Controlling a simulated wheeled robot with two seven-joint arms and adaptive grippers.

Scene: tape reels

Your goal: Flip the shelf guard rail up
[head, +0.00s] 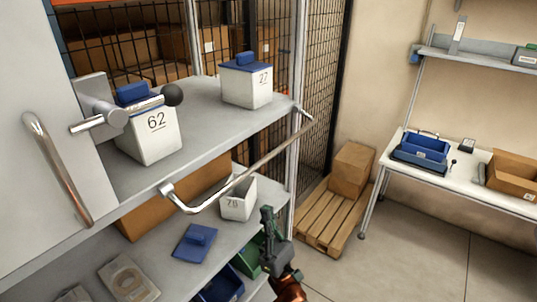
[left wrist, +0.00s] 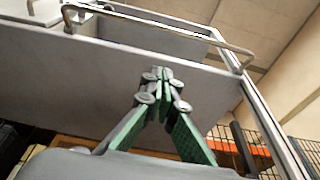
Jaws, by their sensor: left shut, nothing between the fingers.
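The shelf guard rail (head: 245,172) is a thin metal bar with bent ends, joined to the front edge of the upper shelf (head: 205,115). It sticks out in front of that edge and does not stand up above it. My left gripper (head: 266,211) is just below and in front of the rail, shut and empty, fingers pointing up. In the left wrist view my left gripper (left wrist: 163,75) points at the grey underside of the shelf (left wrist: 90,70), with the rail (left wrist: 165,22) beyond its tips. Contact with the rail is not visible. My right gripper is out of view.
White bins marked 62 (head: 152,135) and 27 (head: 246,85) stand on the upper shelf. An open bin 78 (head: 238,198) and a blue lid (head: 195,243) are on the lower shelf. A ball-ended lever (head: 172,95) is at left. A pallet (head: 325,220) stands right of the rack.

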